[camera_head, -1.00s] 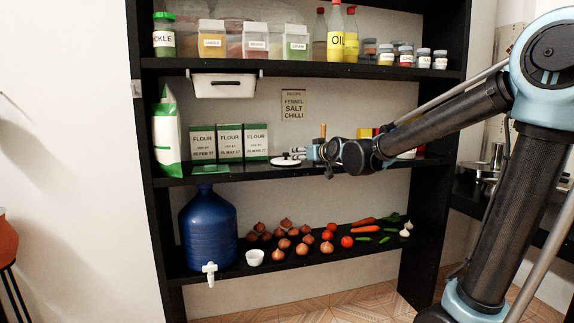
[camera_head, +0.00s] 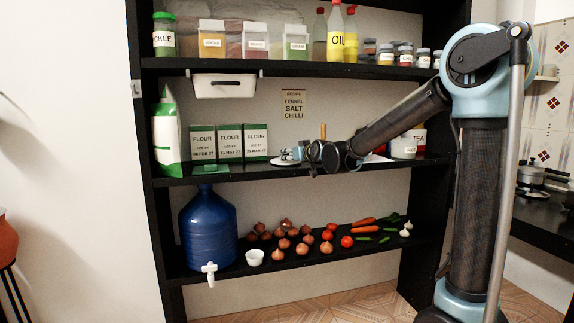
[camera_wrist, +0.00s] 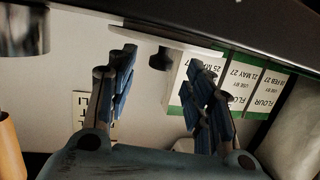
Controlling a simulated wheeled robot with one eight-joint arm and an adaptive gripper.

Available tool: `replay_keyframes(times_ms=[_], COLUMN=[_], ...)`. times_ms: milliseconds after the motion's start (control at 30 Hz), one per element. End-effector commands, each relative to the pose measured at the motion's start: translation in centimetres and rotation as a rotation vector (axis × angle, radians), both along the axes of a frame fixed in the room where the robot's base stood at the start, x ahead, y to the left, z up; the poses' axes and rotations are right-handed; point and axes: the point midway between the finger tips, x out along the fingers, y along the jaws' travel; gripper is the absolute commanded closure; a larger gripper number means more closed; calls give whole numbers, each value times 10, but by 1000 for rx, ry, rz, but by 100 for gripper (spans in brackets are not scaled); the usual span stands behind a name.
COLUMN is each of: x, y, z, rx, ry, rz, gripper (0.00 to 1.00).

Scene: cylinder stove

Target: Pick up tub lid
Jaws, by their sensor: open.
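The lid (camera_head: 285,163), which I take for the tub lid, is a pale flat disc lying on the middle shelf, in front of the wall and right of the flour boxes. In the wrist view, which is upside down, the lid (camera_wrist: 185,45) shows edge-on with a dark knob (camera_wrist: 160,59). My gripper (camera_head: 297,153) is just right of the lid in the head view. In the wrist view my gripper (camera_wrist: 164,68) is open, its blue fingers spread, with the knob showing between the fingertips. I see no contact.
Flour boxes (camera_head: 230,142) stand left of the lid. A wooden handle (camera_head: 322,131) rises behind my wrist. A white tub (camera_head: 403,147) stands at the shelf's right end. The upper shelf (camera_head: 300,68) is overhead, with a white drawer (camera_head: 225,85) below it.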

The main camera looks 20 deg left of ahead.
Motion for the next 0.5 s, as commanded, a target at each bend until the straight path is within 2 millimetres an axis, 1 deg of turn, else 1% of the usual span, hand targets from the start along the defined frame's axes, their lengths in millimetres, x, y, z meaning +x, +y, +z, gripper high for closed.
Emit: replay_keyframes(times_ms=[300,500], x=[26,37], y=[22,32], z=[-3,-6], rx=[0,1], ry=[0,1], rz=[0,0], gripper=[52,52])
